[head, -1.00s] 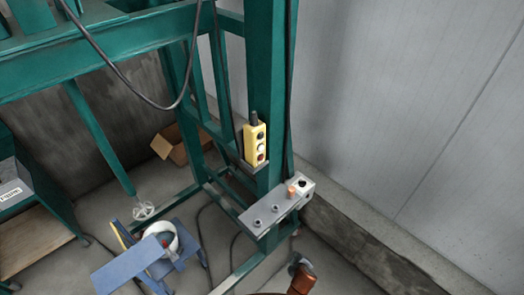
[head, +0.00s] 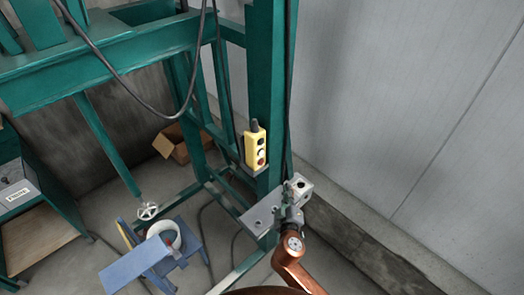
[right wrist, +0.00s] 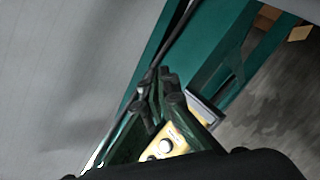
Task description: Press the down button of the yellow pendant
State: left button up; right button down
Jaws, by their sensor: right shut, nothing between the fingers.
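The yellow pendant (head: 255,147) hangs upright against the green post, with a dark button at the top, a pale one in the middle and a red one low down. My right gripper (head: 288,188) is shut and empty, below and right of the pendant, in front of the grey control bar, apart from the pendant in the head view. In the right wrist view the closed fingers (right wrist: 165,82) fill the middle. Part of a yellow casing with a pale button (right wrist: 168,143) shows between and behind them; the rest is hidden. My left gripper is not in view.
The grey control bar (head: 262,213) juts from the green post (head: 264,85) below the pendant. A dark cable (head: 130,88) hangs at upper left. A blue stand (head: 136,263) with a white bucket stands lower left. The grey wall (head: 400,110) is at right.

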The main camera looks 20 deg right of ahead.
aim_at(261, 152)
notch_tip(261, 152, up, 12)
jog(key=s+a+t+h+p, duration=0.1)
jog(key=a+t, duration=0.1)
jog(key=w+a, duration=0.3)
jog(key=w, duration=0.5)
jog(key=shift+a, duration=0.15)
jog(key=shift+w+f, duration=0.1)
jog(key=shift+w+a+b, duration=0.1)
jog(key=shift+b, duration=0.3)
dwell(1.1)
jog(key=shift+w+a, duration=0.1)
jog(key=shift+w, duration=0.2)
